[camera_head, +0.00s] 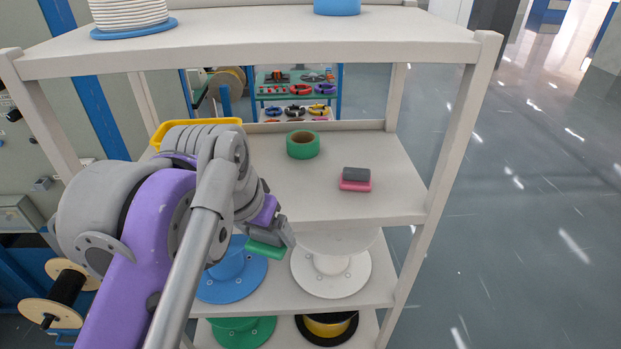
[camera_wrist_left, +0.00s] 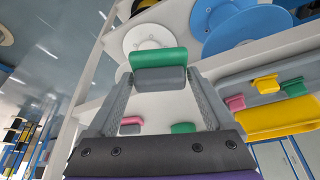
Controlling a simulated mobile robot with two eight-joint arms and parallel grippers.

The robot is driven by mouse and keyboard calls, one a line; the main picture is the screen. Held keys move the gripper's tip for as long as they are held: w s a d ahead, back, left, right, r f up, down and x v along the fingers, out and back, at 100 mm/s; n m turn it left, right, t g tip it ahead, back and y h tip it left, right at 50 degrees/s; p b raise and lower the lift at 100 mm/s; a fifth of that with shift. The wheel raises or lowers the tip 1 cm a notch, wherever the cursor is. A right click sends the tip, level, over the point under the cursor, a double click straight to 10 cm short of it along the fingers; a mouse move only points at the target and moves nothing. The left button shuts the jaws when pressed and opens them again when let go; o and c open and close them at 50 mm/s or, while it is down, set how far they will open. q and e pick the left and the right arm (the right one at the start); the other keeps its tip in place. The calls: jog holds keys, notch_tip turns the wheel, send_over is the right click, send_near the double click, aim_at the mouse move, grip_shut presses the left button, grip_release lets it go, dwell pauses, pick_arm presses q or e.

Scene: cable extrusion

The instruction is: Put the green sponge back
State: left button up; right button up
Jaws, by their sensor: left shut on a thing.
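The green sponge, with a grey layer, is held in my left gripper (camera_head: 278,237) in front of the middle shelf's front edge in the head view. Its green side (camera_head: 265,249) faces down there. In the left wrist view the green sponge (camera_wrist_left: 158,57) sits between the two fingers, which are shut on it. A yellow tray (camera_head: 172,126) stands at the left of the middle shelf, mostly hidden behind my arm. In the left wrist view the yellow tray (camera_wrist_left: 280,118) shows at the right, with several sponge-like pieces by it. My right gripper is not in view.
On the middle shelf (camera_head: 395,205) stand a green tape roll (camera_head: 303,145) and a pink-and-grey sponge (camera_head: 355,180). The shelf front between them and the edge is clear. The top shelf (camera_head: 250,40) overhangs. A blue spool (camera_head: 232,275) and a white spool (camera_head: 332,275) lie below.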

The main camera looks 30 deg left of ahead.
pick_arm(q)
jog(key=w, duration=0.4)
jog(key=w+a+p, duration=0.1)
jog(key=w, duration=0.3)
jog(key=w+a, duration=0.1)
jog(key=w, duration=0.4)
jog(key=shift+w+a, duration=0.1)
jog(key=shift+w+a+r+p, duration=0.15)
jog(key=shift+w+p, duration=0.3)
jog(key=shift+w, duration=0.6)
jog(key=shift+x, duration=1.05)
jog(key=shift+s, duration=0.1)
jog(key=o, duration=0.9)
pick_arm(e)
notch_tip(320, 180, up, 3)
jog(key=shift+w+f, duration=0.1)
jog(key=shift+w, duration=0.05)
pick_arm(q)
jog(key=shift+r, duration=0.1)
